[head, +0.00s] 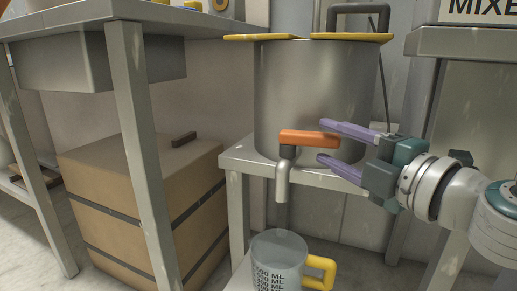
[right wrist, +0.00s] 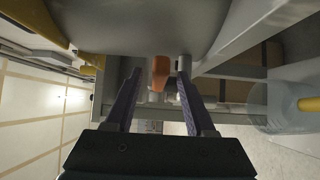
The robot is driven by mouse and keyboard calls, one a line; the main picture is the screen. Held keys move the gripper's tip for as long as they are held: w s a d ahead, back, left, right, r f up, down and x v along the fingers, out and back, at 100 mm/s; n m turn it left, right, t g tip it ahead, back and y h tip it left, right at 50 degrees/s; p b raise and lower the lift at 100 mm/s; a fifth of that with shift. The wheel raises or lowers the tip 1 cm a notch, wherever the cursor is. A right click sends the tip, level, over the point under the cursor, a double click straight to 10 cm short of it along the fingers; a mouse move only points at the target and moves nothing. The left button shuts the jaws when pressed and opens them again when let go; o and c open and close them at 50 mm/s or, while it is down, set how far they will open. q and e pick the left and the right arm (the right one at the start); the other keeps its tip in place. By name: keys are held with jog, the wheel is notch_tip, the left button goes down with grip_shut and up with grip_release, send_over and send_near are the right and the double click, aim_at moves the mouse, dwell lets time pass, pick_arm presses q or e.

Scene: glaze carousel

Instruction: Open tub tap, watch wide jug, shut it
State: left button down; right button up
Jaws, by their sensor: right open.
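The steel tub (head: 312,95) stands on a grey stand and has a tap (head: 283,180) with an orange lever (head: 309,139). The lever points to the right in the head view, toward my right gripper. My right gripper (head: 322,142) is open, its purple fingers above and below the lever's end. In the right wrist view the orange lever (right wrist: 161,72) lies between the fingers (right wrist: 158,85); I cannot tell whether they touch it. The wide jug (head: 278,262), clear with a yellow handle and ML marks, stands below the spout. I see no liquid stream. My left gripper is not in view.
A grey table (head: 127,110) stands at the left, with a wooden box (head: 140,205) beneath and beside it. The tub's stand (head: 237,160) has a ledge close under my lower finger. A machine marked MIXE (head: 465,45) is at the right.

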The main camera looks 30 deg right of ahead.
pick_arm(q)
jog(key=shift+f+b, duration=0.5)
pick_arm(e)
jog(key=s, duration=0.7)
jog(key=shift+d, duration=0.2)
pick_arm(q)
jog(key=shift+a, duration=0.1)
